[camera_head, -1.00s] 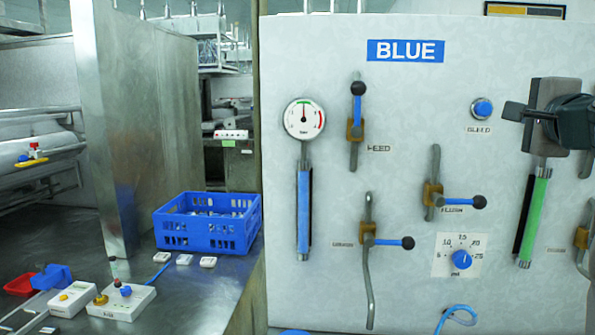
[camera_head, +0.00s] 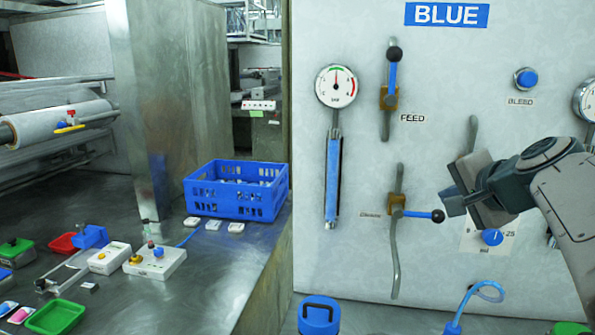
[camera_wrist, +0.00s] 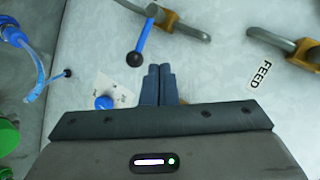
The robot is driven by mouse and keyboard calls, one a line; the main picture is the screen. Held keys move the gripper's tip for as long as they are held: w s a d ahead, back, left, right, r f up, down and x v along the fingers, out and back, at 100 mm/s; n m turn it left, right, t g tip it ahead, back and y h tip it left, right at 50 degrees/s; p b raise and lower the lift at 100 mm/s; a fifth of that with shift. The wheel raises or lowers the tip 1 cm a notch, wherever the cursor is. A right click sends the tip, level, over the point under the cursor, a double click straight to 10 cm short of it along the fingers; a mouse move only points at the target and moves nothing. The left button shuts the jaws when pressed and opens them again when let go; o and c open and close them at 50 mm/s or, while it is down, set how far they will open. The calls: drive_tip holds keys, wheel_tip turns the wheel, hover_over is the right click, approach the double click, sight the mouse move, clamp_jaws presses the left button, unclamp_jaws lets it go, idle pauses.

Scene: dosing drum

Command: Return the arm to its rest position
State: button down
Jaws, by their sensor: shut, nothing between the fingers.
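My gripper (camera_head: 450,201) is in front of the right part of the BLUE panel (camera_head: 345,260). In the wrist view its two dark fingers (camera_wrist: 158,72) are together, with nothing between them. The fingertips appear apart from the panel; the exact gap is hard to tell. My forearm enters from the right edge. My gripper partly covers the dosing dial (camera_head: 493,237) and hides most of the valve above it. The lower left valve lever's black knob (camera_head: 438,216) shows just left of my fingertips.
The feed valve (camera_head: 392,85), gauge (camera_head: 337,86) and BLEED button (camera_head: 526,78) are on the panel. A blue canister (camera_head: 319,315) and a blue hose (camera_head: 490,291) are below. Left is a steel counter (camera_head: 215,262) with a blue crate (camera_head: 236,190), control boxes and small trays.

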drive_tip(key=s+a+f+n+g, duration=0.4)
drive_tip(key=s+a+f+n, duration=0.2)
drive_tip(key=f, duration=0.6)
drive_tip(key=s+a+f+n+g+h, duration=0.1)
drive_tip(key=s+a+f+n+g, duration=0.4)
drive_tip(key=s+f, duration=0.5)
wheel_tip(320, 180, down, 3)
drive_tip(key=shift+s+a+f+n, duration=0.1)
drive_tip(key=shift+s+a+n, duration=0.3)
drive_tip(key=shift+a+n, duration=0.65)
drive_tip(key=shift+a, duration=0.2)
